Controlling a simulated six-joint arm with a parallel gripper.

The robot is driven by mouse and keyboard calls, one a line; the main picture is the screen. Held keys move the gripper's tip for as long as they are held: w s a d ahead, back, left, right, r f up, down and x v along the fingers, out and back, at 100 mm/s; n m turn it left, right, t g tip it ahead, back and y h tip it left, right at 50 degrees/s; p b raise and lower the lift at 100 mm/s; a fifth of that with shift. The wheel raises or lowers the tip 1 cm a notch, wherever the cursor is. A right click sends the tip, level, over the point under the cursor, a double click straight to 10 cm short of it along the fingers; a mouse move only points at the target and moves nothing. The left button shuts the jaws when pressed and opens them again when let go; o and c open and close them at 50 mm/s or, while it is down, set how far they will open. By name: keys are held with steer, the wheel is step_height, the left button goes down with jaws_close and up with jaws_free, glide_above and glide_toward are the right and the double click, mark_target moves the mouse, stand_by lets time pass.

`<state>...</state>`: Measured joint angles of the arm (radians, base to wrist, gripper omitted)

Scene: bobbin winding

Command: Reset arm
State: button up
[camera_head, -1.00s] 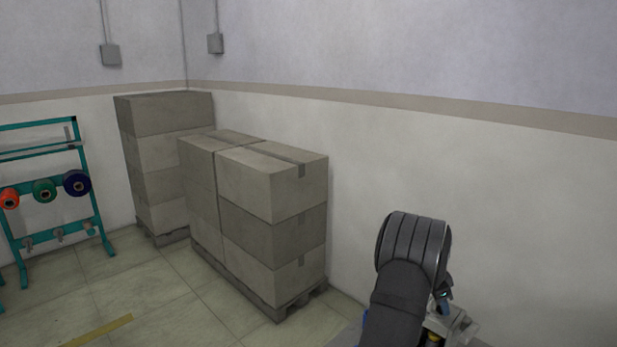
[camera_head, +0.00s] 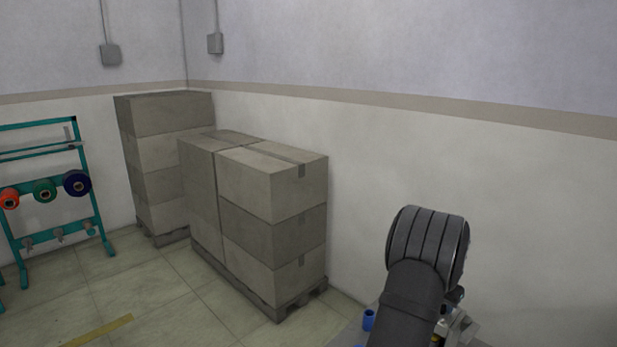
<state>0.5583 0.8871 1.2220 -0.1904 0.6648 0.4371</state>
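My arm shows at the lower right as a dark, ribbed joint and a black link. Parts of my gripper (camera_head: 454,325) show behind the link at the bottom right, small and mostly covered. Its fingertips are hidden, so I cannot tell whether it is open or shut, or whether it holds anything.
Cardboard boxes (camera_head: 270,190) stand stacked on a pallet (camera_head: 290,304), with a taller stack (camera_head: 162,150) behind. A teal rack (camera_head: 90,205) with orange, green and blue spools is at the left. A small blue piece (camera_head: 369,319) shows beside my arm.

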steer(key=shift+n, duration=0.5)
steer(key=shift+v, duration=0.9)
steer(key=shift+d+f, duration=0.1)
steer(key=shift+x, duration=0.8)
steer(key=shift+w+m+g, duration=0.15)
steer(key=shift+m+g, duration=0.45)
steer(key=shift+m, duration=1.5)
steer(key=shift+m+g+h, duration=0.4)
steer(key=shift+m+g, duration=0.1)
steer(key=shift+m, duration=0.8)
